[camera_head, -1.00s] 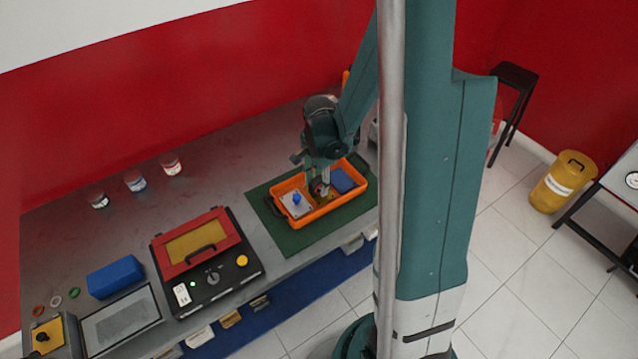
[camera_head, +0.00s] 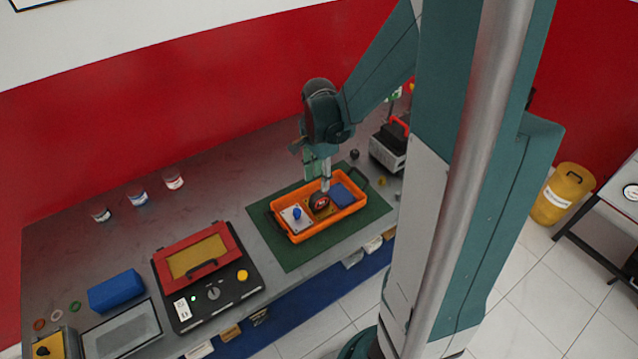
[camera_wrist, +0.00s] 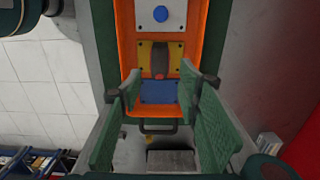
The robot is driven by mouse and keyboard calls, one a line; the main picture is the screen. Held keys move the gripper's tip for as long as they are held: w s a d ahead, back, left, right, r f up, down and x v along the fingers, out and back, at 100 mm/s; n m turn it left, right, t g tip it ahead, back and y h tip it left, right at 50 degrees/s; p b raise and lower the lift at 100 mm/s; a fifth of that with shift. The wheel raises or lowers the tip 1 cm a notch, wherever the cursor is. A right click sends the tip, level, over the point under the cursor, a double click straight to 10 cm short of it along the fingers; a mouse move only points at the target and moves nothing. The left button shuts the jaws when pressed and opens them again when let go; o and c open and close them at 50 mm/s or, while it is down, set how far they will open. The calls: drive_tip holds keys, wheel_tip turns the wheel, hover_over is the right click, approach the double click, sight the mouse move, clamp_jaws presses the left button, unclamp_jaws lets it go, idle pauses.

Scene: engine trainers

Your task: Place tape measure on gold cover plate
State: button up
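The tape measure (camera_head: 320,201), red and dark, sits in the orange tray (camera_head: 293,239), resting on the gold cover plate (camera_head: 331,210). In the wrist view, the tape measure (camera_wrist: 160,62) lies across the middle of the gold cover plate (camera_wrist: 144,58), whose gold shows on both sides of it. My gripper (camera_head: 317,180) is above the tray, apart from the tape measure. In the wrist view, my gripper (camera_wrist: 165,95) has its green fingers wide apart, with nothing held between them.
A red-framed box (camera_head: 196,252) stands left, and a device with a red handle (camera_head: 390,148) stands behind right.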

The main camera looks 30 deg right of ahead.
drive_tip(key=shift+r, duration=0.85)
drive_tip(key=s+a+r+n+t, duration=0.3)
drive_tip(key=s+a+r+n, duration=0.3)
drive_tip(key=a+r+n, duration=0.3)
drive_tip(key=s+a+r+n+t, duration=0.4)
drive_tip(key=s+a+r+n, duration=0.3)
drive_tip(key=a+r+n, duration=0.2)
drive_tip(key=shift+r, duration=0.15)
idle(0.8)
drive_tip(key=shift+s, duration=0.1)
